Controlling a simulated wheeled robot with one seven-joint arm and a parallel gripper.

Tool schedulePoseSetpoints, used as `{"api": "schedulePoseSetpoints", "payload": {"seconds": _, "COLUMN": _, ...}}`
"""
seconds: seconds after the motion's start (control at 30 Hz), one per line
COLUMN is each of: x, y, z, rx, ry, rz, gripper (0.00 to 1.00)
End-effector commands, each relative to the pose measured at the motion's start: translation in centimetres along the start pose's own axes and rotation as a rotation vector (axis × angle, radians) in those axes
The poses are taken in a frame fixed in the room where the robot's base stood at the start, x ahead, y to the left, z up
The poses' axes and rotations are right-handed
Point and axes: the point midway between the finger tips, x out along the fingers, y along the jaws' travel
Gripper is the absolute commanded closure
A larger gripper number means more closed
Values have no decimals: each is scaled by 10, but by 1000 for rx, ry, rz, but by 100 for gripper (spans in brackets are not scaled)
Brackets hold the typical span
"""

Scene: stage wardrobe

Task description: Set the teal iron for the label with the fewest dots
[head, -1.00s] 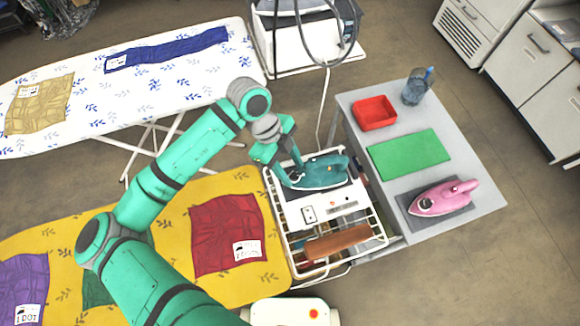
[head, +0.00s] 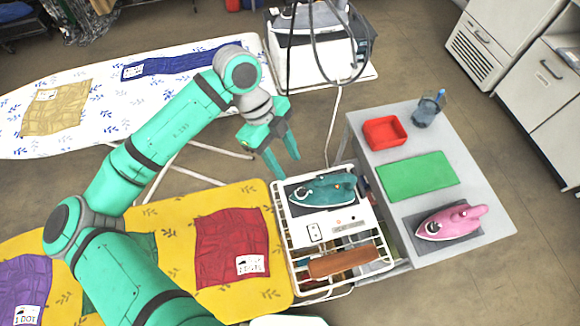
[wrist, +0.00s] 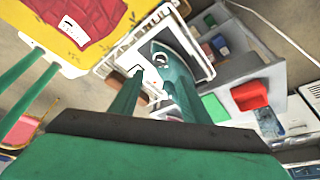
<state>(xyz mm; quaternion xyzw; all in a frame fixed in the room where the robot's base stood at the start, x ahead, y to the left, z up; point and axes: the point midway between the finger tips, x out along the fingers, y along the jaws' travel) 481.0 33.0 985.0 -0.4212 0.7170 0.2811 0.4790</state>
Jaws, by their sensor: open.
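The teal iron (head: 322,190) lies on a dark rest on top of the white rack (head: 380,262), its tip toward the left. It also shows in the wrist view (wrist: 178,68). My gripper (head: 282,166) is open and empty, up and to the left of the iron and apart from it. Cloths with white labels lie on the boards: a red cloth (head: 225,235), a purple cloth (head: 25,282) whose label seems to read "1 DOT", a tan cloth (head: 62,100) and a blue cloth (head: 190,62). The other labels are too small to read. The iron's dial setting cannot be made out.
A grey table (head: 478,172) right of the rack holds a pink iron (head: 452,222), a green mat (head: 405,178), a red tray (head: 372,137) and a blue jug (head: 428,108). A brown roll (head: 340,264) lies on the rack's front. A steam station with a hose stands behind.

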Motion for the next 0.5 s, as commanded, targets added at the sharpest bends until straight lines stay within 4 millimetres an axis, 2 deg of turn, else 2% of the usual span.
{"api": "schedulePoseSetpoints", "payload": {"seconds": 0.37, "x": -4, "y": 0, "z": 0, "rx": 0, "ry": -1, "rz": 0, "gripper": 57}}
{"api": "schedulePoseSetpoints", "payload": {"seconds": 0.5, "x": -2, "y": 4, "z": -2, "rx": -51, "ry": -3, "rz": -18, "gripper": 57}}
